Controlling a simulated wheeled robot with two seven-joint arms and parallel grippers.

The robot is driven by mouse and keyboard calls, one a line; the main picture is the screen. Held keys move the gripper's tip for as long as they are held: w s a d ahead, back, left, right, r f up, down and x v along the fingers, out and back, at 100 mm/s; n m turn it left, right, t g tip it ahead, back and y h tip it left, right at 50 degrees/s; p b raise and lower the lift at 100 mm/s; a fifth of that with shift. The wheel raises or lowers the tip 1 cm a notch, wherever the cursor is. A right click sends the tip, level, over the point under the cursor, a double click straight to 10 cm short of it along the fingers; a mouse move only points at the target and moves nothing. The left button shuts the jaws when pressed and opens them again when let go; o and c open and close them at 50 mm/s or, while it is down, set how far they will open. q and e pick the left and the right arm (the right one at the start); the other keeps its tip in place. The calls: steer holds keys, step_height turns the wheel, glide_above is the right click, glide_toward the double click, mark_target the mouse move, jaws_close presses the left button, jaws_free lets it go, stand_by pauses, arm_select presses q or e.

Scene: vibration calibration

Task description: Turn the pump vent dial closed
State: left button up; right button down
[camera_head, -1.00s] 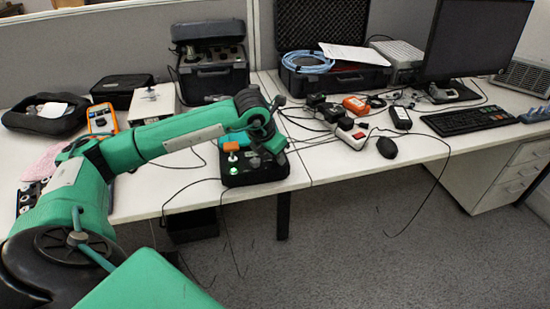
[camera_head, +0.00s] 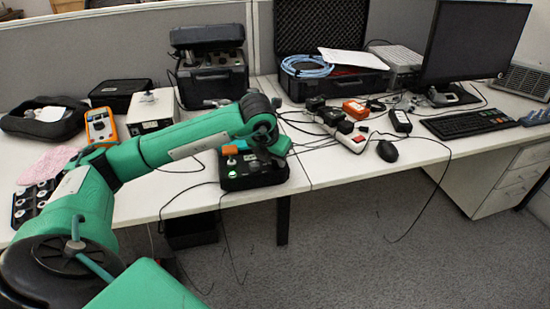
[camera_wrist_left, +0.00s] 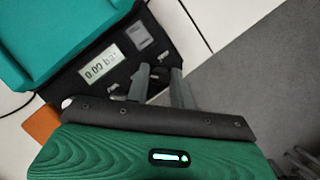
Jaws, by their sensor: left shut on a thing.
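The pump (camera_head: 272,178) is a black box near the front edge of the desk, with a green-lit button on its front left. Its top also shows in the left wrist view (camera_wrist_left: 100,88), with a display reading about 0.00 bar. My left gripper (camera_wrist_left: 160,86) points down at the panel beside the display. Its fingers are shut on a small dark dial (camera_wrist_left: 160,74), mostly hidden between them. In the head view my left gripper (camera_head: 262,160) is over the pump, largely covered by my wrist. The dial's markings cannot be read. My right gripper is not in view.
A multimeter (camera_head: 100,125) and white box (camera_head: 150,110) stand to the left. Open cases stand behind.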

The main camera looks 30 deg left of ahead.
arm_select(q)
steer(key=o, duration=1)
steer(key=v, duration=1.3)
steer(key=shift+s+r+p, duration=0.15)
steer(key=shift+r+p, duration=0.2)
steer(key=shift+p, duration=0.05)
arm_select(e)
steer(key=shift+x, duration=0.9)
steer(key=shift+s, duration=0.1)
